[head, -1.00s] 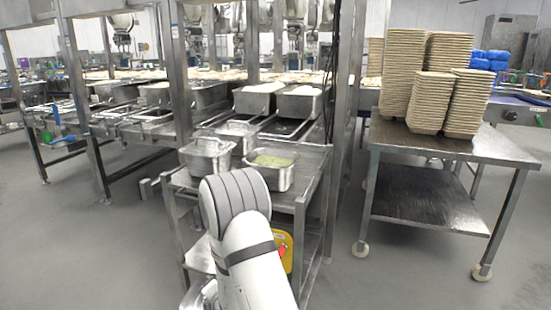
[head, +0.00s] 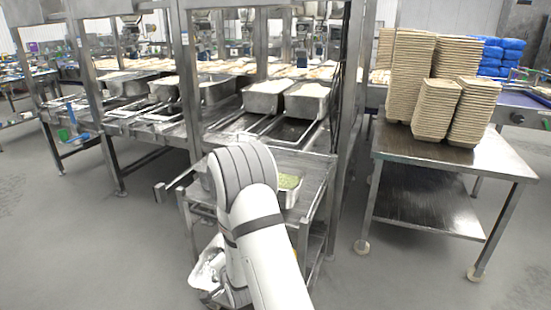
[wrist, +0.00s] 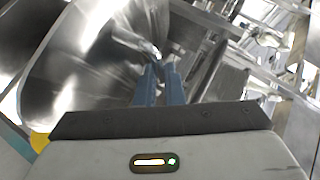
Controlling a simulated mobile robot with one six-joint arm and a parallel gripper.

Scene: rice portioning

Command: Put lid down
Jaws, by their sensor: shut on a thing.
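The lid (wrist: 90,60) is a large shiny metal sheet filling the left of the wrist view. My gripper (wrist: 160,72) has two blue fingers shut on the lid's edge, and the lid is tilted. In the head view my arm hides the gripper's hold, and a shiny shape low beside the arm is not clear. A metal pan with green contents (head: 290,181) stands on the steel cart (head: 315,165), partly behind my arm. The pan to its left is almost fully hidden by my arm.
Behind the cart, a steel line holds pans of white food (head: 306,101). A steel table (head: 450,155) at right bears stacks of beige trays (head: 405,75). Steel posts (head: 352,80) rise beside the cart. Grey floor (head: 110,245) is open at left.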

